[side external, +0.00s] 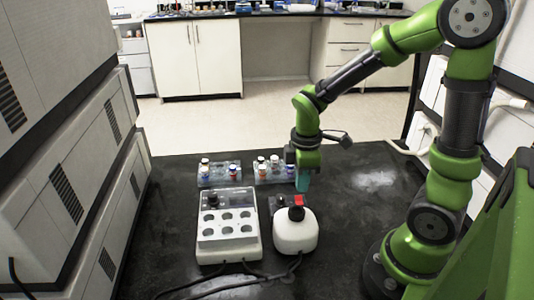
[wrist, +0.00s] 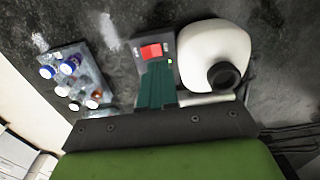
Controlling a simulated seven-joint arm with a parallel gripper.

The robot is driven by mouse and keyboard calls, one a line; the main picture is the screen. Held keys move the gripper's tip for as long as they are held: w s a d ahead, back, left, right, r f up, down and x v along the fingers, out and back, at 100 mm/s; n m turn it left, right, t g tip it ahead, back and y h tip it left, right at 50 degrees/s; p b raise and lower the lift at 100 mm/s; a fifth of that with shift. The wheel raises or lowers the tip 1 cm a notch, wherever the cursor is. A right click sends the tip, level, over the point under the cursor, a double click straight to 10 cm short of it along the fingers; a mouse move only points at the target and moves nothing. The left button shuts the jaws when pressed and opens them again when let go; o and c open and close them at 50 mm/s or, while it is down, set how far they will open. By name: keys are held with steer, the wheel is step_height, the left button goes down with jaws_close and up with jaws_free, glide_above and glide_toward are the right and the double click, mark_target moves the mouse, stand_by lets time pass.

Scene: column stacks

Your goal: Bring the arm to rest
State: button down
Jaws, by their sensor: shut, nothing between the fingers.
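My gripper (side external: 302,184) is shut and empty. In the side external view its teal fingers point down, just behind a small dark switch box with a red rocker switch (side external: 297,200). In the wrist view the closed fingers (wrist: 158,72) show in front of the switch box (wrist: 139,46), and its red switch (wrist: 151,51) is just past the tips. I cannot tell whether the fingertips touch the box. My arm reaches in from the right over the black bench (side external: 165,275).
A white bottle-shaped device with a black cap (side external: 295,236) stands beside the switch. A white block with several round wells (side external: 228,240) is left of it. Two clear racks (side external: 219,176) (side external: 270,175) hold capped vials behind. Cables run along the front. Stacked instruments (side external: 110,130) line the left.

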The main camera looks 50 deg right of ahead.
stand_by(0.3)
steer(key=shift+s+a+m, duration=0.15)
steer(key=shift+m, duration=0.95)
steer(key=s+a+r+m+t+y, duration=0.1)
steer(key=s+a+r+m+t, duration=0.1)
steer(key=r+m, duration=0.3)
steer(key=s+a+r+m+t+y, duration=0.1)
steer(key=r+m+t, duration=0.4)
steer(key=r, duration=0.5)
steer(key=s+a, duration=0.1)
steer(key=a, duration=0.1)
steer(key=shift+s+a+r+m, duration=0.2)
steer(key=shift+s+a+m, duration=0.1)
steer(key=shift+a+m, duration=0.1)
